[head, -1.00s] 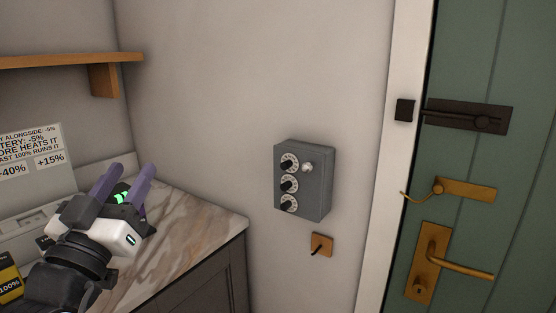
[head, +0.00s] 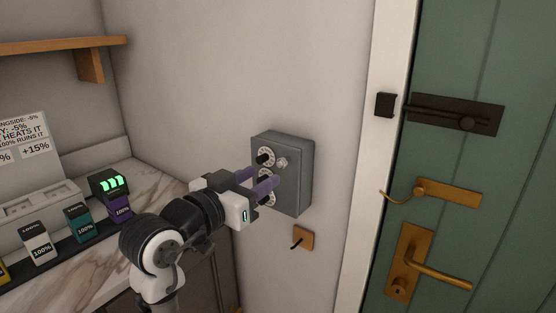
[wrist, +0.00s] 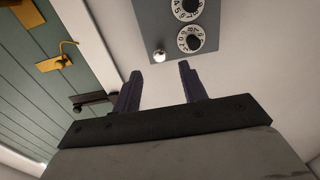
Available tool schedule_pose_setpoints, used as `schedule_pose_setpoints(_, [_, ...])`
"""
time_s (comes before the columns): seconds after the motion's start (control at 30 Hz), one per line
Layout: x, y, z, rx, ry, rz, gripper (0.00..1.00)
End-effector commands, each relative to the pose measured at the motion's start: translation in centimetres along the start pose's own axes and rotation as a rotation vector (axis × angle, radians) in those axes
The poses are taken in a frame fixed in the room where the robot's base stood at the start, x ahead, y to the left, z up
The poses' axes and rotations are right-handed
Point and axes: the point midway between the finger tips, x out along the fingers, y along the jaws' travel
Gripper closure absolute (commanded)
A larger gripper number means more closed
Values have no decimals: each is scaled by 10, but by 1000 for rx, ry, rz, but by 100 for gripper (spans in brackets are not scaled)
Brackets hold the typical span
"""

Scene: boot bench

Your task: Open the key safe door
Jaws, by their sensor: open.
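The key safe (head: 296,180) is a grey box on the wall with a column of dials on its front and a small pale knob (head: 282,162) beside the top dial. The safe door looks shut. My gripper (head: 261,179) has its purple fingers apart and empty, in front of the safe, hiding part of the dials in the head view. In the wrist view the safe (wrist: 150,22) is at the top, with the knob (wrist: 159,55) and two dials (wrist: 190,38) showing. The fingertips (wrist: 160,72) lie below the knob there, apart from it as far as I can tell.
A green door (head: 455,155) with a dark bolt and brass handles stands right of the safe. A small wooden plate with a hook (head: 302,238) is below the safe. The marble counter (head: 150,180) at left holds several battery-like blocks. A wooden shelf (head: 60,45) is above.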

Motion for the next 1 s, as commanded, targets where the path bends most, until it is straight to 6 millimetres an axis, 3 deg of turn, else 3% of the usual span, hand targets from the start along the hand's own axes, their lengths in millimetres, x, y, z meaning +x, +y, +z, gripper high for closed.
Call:
schedule_pose_setpoints(0.1, [26,1,-3,-1,-2,3,58])
schedule_pose_setpoints(0.3, [54,0,-2,-1,0,1,58])
schedule_pose_setpoints(0.73, [66,0,0,1,1,-1,58])
schedule_pose_setpoints(1.0, [65,0,0,1,1,-1,90])
